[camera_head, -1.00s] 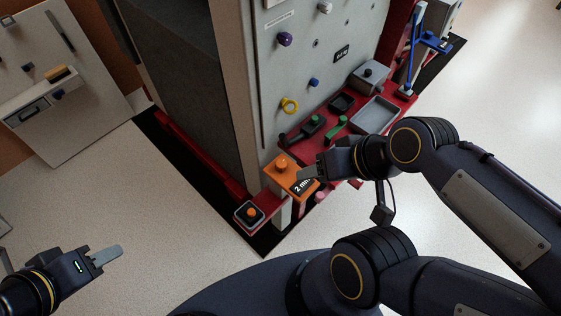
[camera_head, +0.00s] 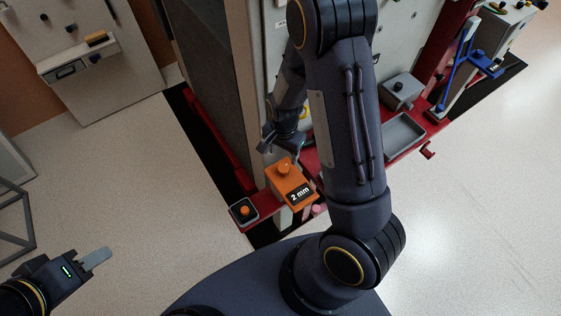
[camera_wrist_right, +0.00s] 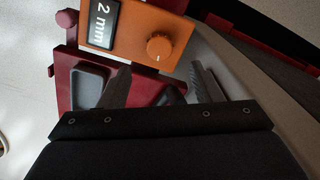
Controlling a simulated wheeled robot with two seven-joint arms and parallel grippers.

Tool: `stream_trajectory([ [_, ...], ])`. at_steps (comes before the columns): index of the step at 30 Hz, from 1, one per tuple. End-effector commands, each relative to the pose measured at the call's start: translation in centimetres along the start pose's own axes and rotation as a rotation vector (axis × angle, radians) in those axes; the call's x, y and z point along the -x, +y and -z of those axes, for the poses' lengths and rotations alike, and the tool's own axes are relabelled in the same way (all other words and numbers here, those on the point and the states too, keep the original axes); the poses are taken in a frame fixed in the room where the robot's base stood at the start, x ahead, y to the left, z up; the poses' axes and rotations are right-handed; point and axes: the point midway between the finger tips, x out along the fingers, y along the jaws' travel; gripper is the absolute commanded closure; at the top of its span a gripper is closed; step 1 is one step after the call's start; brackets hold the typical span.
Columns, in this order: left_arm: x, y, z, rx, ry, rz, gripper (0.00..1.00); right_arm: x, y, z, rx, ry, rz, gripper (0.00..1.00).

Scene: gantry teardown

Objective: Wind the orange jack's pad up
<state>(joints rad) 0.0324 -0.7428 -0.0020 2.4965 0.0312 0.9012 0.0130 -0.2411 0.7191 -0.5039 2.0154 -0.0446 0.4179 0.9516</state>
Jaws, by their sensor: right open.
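My right gripper (camera_head: 280,149) is open just behind the jack in the head view. In the right wrist view the knob (camera_wrist_right: 159,47) lies ahead of the open fingers (camera_wrist_right: 160,82), apart from them. I cannot make out the jack's pad for sure. My left gripper (camera_head: 97,259) is at lower left, far from the jack; its finger gap does not show.
A small grey-rimmed black box (camera_head: 243,211) with an orange button stands left of the jack. The grey machine panel (camera_head: 255,90) rises behind. A grey tray (camera_head: 404,137) and a lidded grey box (camera_head: 402,91) lie right. My right arm hides the middle of the rail.

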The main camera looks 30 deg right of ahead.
Motion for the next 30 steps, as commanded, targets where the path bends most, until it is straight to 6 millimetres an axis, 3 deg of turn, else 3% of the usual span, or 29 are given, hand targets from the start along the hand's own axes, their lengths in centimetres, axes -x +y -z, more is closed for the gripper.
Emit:
stream_trajectory([
  [16,-0.4,-0.2,-0.2,0.000,0.000,0.000,0.64,-7.3,0.2,0.1,-0.002,0.002,-0.008,0.41],
  [27,-0.4,-0.2,-0.2,0.000,0.000,0.000,0.64,-8.0,0.1,0.1,-0.001,0.003,-0.004,0.41],
  [30,-0.4,-0.2,-0.2,0.000,0.000,0.000,0.64,-7.9,0.1,0.1,-0.001,0.003,-0.004,0.53],
])
